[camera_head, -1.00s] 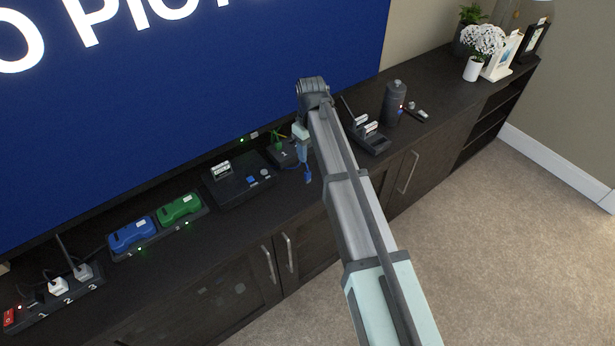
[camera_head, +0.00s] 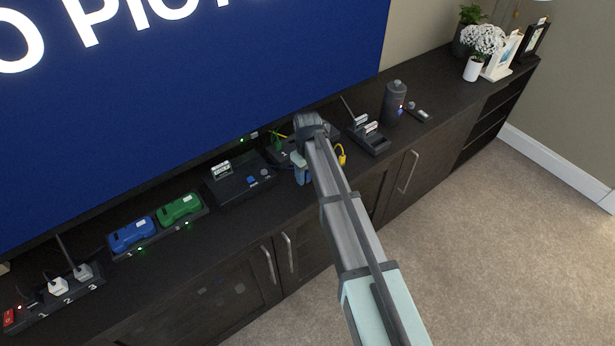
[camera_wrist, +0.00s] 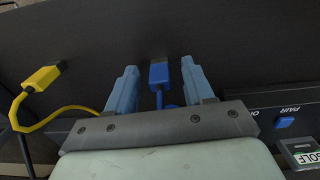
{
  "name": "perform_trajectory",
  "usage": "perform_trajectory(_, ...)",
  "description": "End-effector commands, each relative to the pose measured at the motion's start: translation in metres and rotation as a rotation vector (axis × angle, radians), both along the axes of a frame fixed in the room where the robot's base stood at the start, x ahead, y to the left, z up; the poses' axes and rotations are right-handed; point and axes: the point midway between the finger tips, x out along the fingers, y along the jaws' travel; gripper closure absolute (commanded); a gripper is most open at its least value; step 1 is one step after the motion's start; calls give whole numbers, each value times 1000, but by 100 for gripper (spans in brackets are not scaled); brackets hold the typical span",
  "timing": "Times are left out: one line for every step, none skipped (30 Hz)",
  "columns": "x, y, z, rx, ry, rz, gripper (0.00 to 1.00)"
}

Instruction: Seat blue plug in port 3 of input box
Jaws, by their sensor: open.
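The blue plug (camera_wrist: 158,73) lies on the dark cabinet top, between the two fingers of my gripper (camera_wrist: 159,84) in the wrist view. A gap shows on each side of it, and its blue cable runs back under the gripper. My gripper (camera_head: 301,172) is open, low over the cabinet's front part in the head view, where I cannot make out the plug. A dark box with a green plug (camera_head: 277,143), probably the input box, stands behind my gripper. My arm hides much of it, and port 3 cannot be made out.
A yellow plug (camera_wrist: 40,78) on a yellow cable lies left of my gripper in the wrist view. A dark radio dock (camera_head: 370,139) and bottle (camera_head: 394,103) stand right of my arm.

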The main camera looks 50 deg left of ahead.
Motion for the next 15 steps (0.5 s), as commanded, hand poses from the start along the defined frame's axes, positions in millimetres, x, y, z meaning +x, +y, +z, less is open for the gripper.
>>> perform_trajectory(0, 0, -6, -1, 0, 0, 48)
perform_trajectory(0, 0, -9, -1, 1, 0, 48)
perform_trajectory(0, 0, -11, -1, 0, 0, 48)
perform_trajectory(0, 0, -11, -1, 0, 0, 48)
perform_trajectory(0, 0, -12, -1, 0, 0, 48)
perform_trajectory(0, 0, -11, 0, 0, 0, 48)
perform_trajectory(0, 0, -11, 0, 0, 0, 48)
perform_trajectory(0, 0, -11, 0, 0, 0, 48)
perform_trajectory(0, 0, -11, 0, 0, 0, 48)
perform_trajectory(0, 0, -11, 0, 0, 0, 49)
perform_trajectory(0, 0, -11, 0, 0, 0, 52)
perform_trajectory(0, 0, -11, 0, 0, 0, 56)
perform_trajectory(0, 0, -11, 0, 0, 0, 58)
perform_trajectory(0, 0, -11, 0, 0, 0, 61)
perform_trajectory(0, 0, -11, 0, 0, 0, 65)
